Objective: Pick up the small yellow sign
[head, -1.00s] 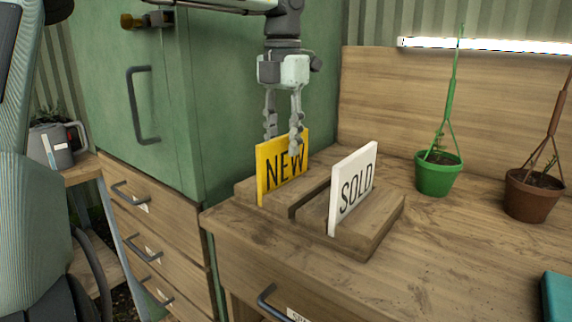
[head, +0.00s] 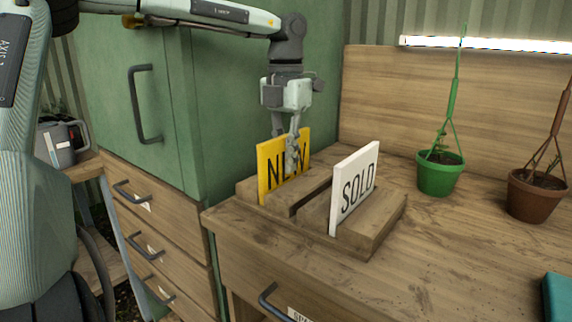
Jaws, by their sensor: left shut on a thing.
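The small yellow sign (head: 269,178), with "NEW" in black letters, stands upright in the back left part of a wooden stand (head: 312,205) on the workbench. My left gripper (head: 291,160) points down from above and is shut on the sign's upper edge, one finger in front of the lettering and hiding part of the "E". The sign's lower edge is still at the stand. A white "SOLD" sign (head: 354,188) stands upright at the stand's right side, apart from the gripper. My right gripper is not in view.
A green cabinet (head: 225,110) rises close behind and left of the sign. A green pot (head: 440,176) and a brown pot (head: 533,197) with plants stand on the right. A teal object (head: 557,297) lies at the lower right. The bench between is clear.

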